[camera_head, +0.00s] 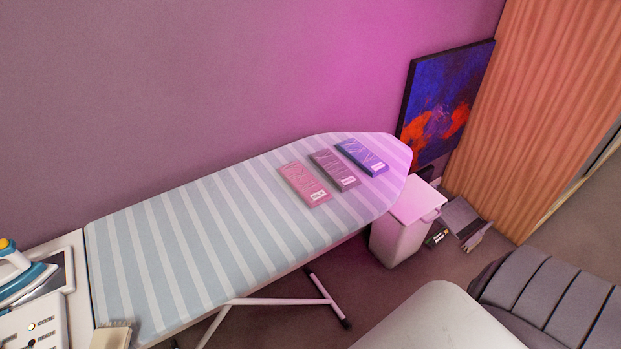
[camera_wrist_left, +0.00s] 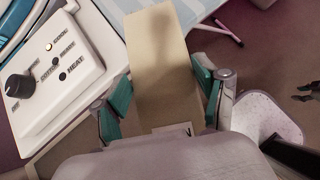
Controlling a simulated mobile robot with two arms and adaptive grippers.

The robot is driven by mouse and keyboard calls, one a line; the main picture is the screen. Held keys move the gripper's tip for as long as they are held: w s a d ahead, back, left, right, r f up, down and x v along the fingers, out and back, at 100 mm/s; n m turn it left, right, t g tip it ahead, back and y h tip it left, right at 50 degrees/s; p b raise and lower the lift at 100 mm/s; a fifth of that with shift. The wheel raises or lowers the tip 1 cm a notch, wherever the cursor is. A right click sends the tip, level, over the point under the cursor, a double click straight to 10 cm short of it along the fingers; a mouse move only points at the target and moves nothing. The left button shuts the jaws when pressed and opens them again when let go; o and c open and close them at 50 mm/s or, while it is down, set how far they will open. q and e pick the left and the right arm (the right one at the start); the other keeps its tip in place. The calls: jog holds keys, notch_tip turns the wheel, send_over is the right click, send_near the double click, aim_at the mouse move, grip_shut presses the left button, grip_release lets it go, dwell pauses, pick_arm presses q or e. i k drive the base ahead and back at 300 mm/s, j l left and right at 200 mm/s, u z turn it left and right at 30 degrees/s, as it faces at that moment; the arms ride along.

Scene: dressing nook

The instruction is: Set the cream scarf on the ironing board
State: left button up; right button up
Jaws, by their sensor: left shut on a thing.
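The cream scarf (camera_wrist_left: 165,70) is a long flat folded piece between the teal-padded fingers of my left gripper (camera_wrist_left: 162,98) in the left wrist view. The gripper is shut on it. In the head view only the end of the scarf (camera_head: 111,337) shows, at the bottom edge by the near left corner of the ironing board; whether it touches the board cannot be told. The ironing board (camera_head: 215,225) has pale blue and white stripes and runs from lower left to upper right. My left gripper is outside the head view.
Pink, mauve and blue flat boxes (camera_head: 305,184) (camera_head: 335,169) (camera_head: 362,157) lie near the board's far end. An iron (camera_head: 22,275) and a control panel (camera_head: 35,325) stand left of the board. The board's middle and left are clear. A white bin (camera_head: 400,225) stands beyond its right end.

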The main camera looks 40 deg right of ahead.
aim_at(270, 200)
jog(key=l+u, duration=0.15)
jog(key=u, duration=0.3)
jog(key=l+u, duration=0.2)
jog(key=u, duration=0.3)
jog(key=l+u, duration=0.1)
jog(key=l, duration=0.3)
jog(key=k+l+u, duration=0.15)
jog(key=l, duration=0.2)
jog(key=k+l+u, duration=0.1)
jog(key=l, duration=0.3)
jog(key=k+l+u, duration=0.15)
jog(key=l, duration=0.2)
jog(key=k+l+u, duration=0.1)
jog(key=l, duration=0.25)
jog(key=k+l+u, duration=0.15)
jog(key=l, duration=0.2)
jog(key=k+l, duration=0.15)
jog(key=l, duration=0.15)
jog(key=k+l, duration=0.15)
jog(key=l, duration=0.2)
jog(key=k+l, duration=0.15)
jog(key=l, duration=0.15)
